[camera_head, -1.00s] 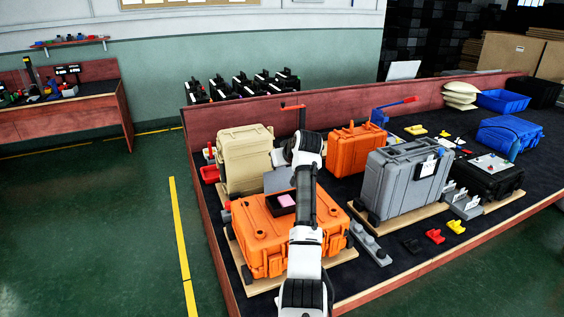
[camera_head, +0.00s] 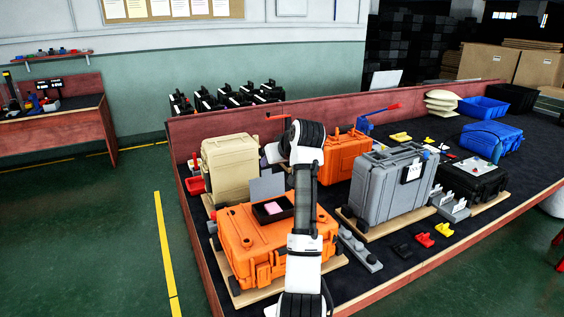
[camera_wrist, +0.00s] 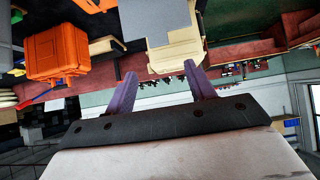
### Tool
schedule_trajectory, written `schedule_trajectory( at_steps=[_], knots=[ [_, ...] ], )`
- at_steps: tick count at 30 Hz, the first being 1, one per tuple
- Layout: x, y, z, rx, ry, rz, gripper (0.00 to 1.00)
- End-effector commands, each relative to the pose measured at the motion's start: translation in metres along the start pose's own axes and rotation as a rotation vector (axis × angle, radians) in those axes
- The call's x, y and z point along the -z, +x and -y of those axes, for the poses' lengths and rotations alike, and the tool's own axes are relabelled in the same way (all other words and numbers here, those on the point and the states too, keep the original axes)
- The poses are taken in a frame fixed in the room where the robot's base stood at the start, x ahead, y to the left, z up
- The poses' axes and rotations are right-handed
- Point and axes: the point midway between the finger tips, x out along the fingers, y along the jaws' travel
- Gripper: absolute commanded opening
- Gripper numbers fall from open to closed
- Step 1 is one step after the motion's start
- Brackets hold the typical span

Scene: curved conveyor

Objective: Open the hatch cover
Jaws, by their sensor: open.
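A large orange case (camera_head: 262,238) lies flat on a wooden board on the table in the head view. On its top is a black-rimmed hatch opening (camera_head: 272,209) with a pink thing inside. A flat grey panel (camera_head: 267,187), which looks like the hatch cover, stands raised at the back of this opening. In the wrist view the grey panel (camera_wrist: 150,18) appears in front of the beige case, beyond my fingers. My gripper (camera_wrist: 160,88) is open, with nothing between its purple fingers. In the head view my arm hides most of the gripper.
A beige case (camera_head: 229,165) stands behind the orange one. A smaller orange case (camera_head: 343,160) and a grey case (camera_head: 392,190) stand to the right. Small grey blocks (camera_head: 358,247) lie beside my arm. Green floor (camera_head: 80,240) is clear to the left.

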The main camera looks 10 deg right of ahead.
Motion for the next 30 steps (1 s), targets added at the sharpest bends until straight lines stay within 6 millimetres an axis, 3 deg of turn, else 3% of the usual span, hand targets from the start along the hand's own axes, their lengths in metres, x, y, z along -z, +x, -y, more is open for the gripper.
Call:
schedule_trajectory(
  at_steps=[3, 9, 23, 26, 29, 30],
  knots=[
    [-0.001, -0.023, -0.001, -0.003, 0.000, -0.004, 0.55],
    [0.000, -0.047, 0.000, 0.000, 0.000, -0.003, 0.55],
    [0.001, -0.053, 0.000, 0.000, 0.001, -0.001, 0.55],
    [0.013, -0.042, 0.025, -0.012, -0.032, -0.064, 0.55],
    [0.036, -0.029, 0.075, -0.026, -0.091, -0.196, 0.55],
    [0.047, -0.025, 0.102, -0.027, -0.119, -0.267, 0.55]
  ],
)
